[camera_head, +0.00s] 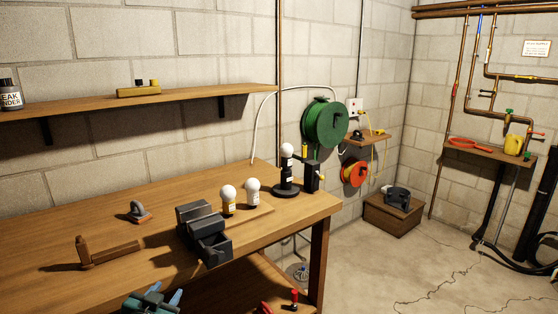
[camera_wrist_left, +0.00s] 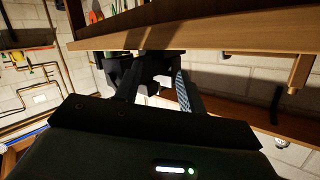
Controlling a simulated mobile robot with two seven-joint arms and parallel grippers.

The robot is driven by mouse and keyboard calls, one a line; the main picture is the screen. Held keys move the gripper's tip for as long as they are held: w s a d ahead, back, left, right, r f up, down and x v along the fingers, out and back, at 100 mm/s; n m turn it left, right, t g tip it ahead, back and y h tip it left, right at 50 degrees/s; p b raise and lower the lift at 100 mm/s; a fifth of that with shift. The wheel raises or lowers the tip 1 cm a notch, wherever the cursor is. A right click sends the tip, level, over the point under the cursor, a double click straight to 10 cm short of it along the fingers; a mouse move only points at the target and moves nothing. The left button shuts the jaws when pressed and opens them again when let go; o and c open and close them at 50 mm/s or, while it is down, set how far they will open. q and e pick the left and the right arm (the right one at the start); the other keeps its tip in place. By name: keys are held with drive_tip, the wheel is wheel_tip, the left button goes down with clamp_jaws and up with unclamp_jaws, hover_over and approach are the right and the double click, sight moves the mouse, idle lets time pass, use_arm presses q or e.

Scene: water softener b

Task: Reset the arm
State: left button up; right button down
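My left gripper (camera_head: 152,298) shows at the bottom edge of the head view, in front of the workbench (camera_head: 90,222). Its two bluish fingers stand apart, with no object visible held between them. Most of the left arm is cut off by the frame. In the left wrist view, the gripper (camera_wrist_left: 156,82) also shows its fingers spread apart. A dark object lies beyond them by a wooden edge; I cannot tell whether they touch it. My right gripper is not in view.
On the bench are a dark vise (camera_head: 203,232), light bulbs (camera_head: 253,190), a black bulb stand (camera_head: 287,172), a metal-handled block (camera_head: 139,211) and a wooden piece (camera_head: 108,253). A wall shelf (camera_head: 190,96) hangs above. Floor at right (camera_head: 400,270) is mostly clear.

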use_arm(q)
drive_tip(key=s+d+f+g+h, duration=0.1)
drive_tip(key=s+d+f, duration=0.2)
drive_tip(key=s, duration=0.6)
drive_tip(key=s+d+f+g+h, duration=0.1)
drive_tip(key=s+d+f, duration=0.3)
drive_tip(key=s, duration=0.6)
drive_tip(key=s+d+f+g, duration=0.2)
drive_tip(key=s+d+f, duration=0.2)
drive_tip(key=s, duration=0.6)
drive_tip(key=shift+d+f+n+h, duration=0.15)
drive_tip(key=shift+d+n+h, duration=0.25)
drive_tip(key=shift+d, duration=0.5)
